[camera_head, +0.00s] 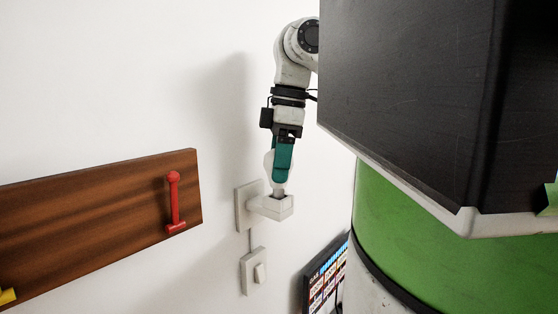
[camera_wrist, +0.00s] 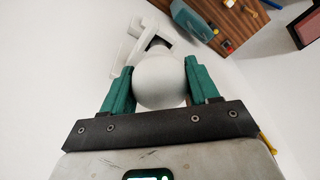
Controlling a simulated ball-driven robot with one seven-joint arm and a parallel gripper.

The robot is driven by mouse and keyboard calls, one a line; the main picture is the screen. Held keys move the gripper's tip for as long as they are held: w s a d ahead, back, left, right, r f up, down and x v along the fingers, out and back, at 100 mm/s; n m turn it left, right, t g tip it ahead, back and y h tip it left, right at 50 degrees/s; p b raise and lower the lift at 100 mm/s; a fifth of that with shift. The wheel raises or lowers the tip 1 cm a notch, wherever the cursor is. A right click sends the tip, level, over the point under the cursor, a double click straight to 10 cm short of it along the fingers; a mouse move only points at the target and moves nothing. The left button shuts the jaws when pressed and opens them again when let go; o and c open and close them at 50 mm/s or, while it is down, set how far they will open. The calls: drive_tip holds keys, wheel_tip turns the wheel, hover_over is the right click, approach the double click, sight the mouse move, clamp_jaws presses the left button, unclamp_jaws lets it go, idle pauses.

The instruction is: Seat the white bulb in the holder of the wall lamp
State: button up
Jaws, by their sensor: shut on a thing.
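My gripper (camera_head: 281,172) points down beside the wall, its teal fingers shut on the white bulb (camera_head: 268,164). The wall lamp's white holder (camera_head: 284,207) stands out from its wall plate (camera_head: 243,208), just below the bulb. The bulb is roughly upright with its narrow base at the top of the holder; I cannot tell how far it is in. In the wrist view the round bulb (camera_wrist: 160,82) sits between both fingers of my gripper (camera_wrist: 160,73) and hides much of the holder. The white lamp arm (camera_wrist: 129,47) shows behind it.
A white switch (camera_head: 257,272) is on the wall below the lamp. A brown wooden board (camera_head: 95,220) with a red tool (camera_head: 173,203) is on the wall at left. A dark panel with coloured squares (camera_head: 327,280) stands at lower right.

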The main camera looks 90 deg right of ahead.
drive_tip(key=shift+f+b, duration=0.3)
drive_tip(key=shift+f, duration=0.5)
drive_tip(key=o, duration=1.1)
drive_tip(key=shift+o, duration=0.2)
drive_tip(key=r, duration=0.3)
drive_tip(key=s+r, duration=0.1)
drive_tip(key=r, duration=0.6)
drive_tip(key=shift+s+d+r, duration=0.1)
drive_tip(key=shift+s+r, duration=0.2)
drive_tip(key=shift+r, duration=0.05)
